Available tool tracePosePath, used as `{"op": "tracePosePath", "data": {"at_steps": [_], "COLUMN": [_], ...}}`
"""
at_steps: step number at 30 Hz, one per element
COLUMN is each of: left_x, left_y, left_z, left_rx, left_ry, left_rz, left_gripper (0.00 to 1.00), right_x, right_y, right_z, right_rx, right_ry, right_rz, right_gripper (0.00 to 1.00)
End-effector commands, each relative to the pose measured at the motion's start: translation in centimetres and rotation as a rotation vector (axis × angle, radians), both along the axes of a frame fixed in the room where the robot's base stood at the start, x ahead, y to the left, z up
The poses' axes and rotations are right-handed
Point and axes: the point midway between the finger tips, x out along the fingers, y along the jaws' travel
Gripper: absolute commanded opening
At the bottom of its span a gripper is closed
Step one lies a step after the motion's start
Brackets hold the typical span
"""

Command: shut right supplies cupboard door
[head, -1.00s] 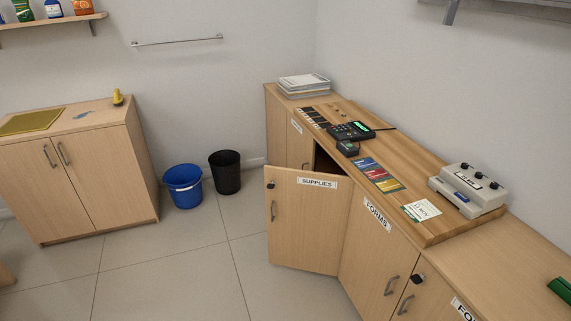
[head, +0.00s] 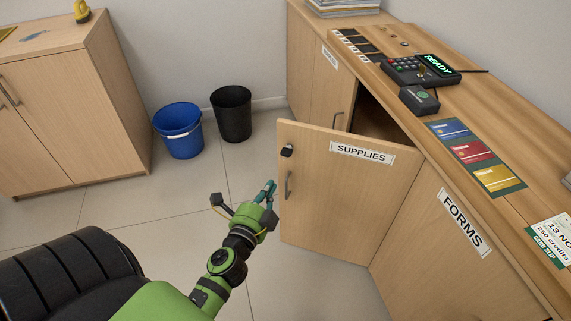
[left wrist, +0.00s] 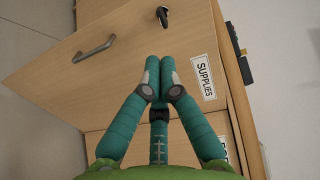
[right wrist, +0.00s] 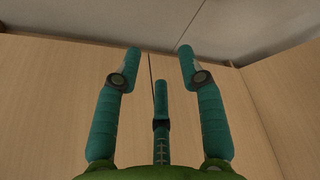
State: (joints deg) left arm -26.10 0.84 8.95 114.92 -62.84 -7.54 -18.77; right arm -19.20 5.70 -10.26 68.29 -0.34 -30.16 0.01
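The right supplies cupboard door (head: 335,195) stands open, swung out from the counter, with a SUPPLIES label (head: 361,152), a dark lock and a grey handle (head: 288,185). It also shows in the left wrist view (left wrist: 120,75), with its label (left wrist: 204,77) and handle (left wrist: 94,48). My left gripper (head: 269,188) is beside the door's free edge, near the handle. In the left wrist view its fingertips (left wrist: 161,62) are together in front of the door, with nothing between them; contact cannot be told. My right gripper (right wrist: 160,65) is open and empty, facing pale wood panels.
The FORMS cupboard door (head: 450,245) is right of the open door. A card terminal (head: 420,70) and coloured leaflets (head: 476,158) lie on the counter. A blue bucket (head: 180,135) and black bin (head: 232,115) stand on the floor behind.

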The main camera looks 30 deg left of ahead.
Motion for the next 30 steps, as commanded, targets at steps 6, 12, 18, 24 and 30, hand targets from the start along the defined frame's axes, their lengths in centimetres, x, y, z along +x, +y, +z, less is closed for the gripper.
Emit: {"op": "tracePosePath", "data": {"at_steps": [6, 12, 18, 24, 30], "left_x": [0.7, 4.1, 8.4, 11.7, 13.3], "left_y": [0.6, 1.6, 2.7, 3.6, 4.0], "left_z": [2.4, 2.6, 2.5, 2.4, 2.3], "left_rx": [0.080, 0.081, 0.079, 0.076, 0.076], "left_ry": [-0.049, -0.050, -0.049, -0.048, -0.047], "left_rz": [0.005, 0.005, 0.006, 0.006, 0.006], "left_gripper": [0.00, 0.00, 0.00, 0.00, 0.00], "right_x": [0.6, 0.9, 1.0, 1.0, 1.1], "right_y": [0.0, -0.2, -0.3, -0.3, -0.2], "right_z": [-0.2, -0.2, -0.4, -0.5, -0.5], "right_rx": [0.000, 0.002, 0.003, 0.004, 0.004], "right_ry": [-0.014, -0.040, -0.057, -0.063, -0.062], "right_rz": [0.001, 0.006, 0.009, 0.010, 0.009], "right_gripper": [0.40, 0.40, 0.40, 0.40, 0.40]}}
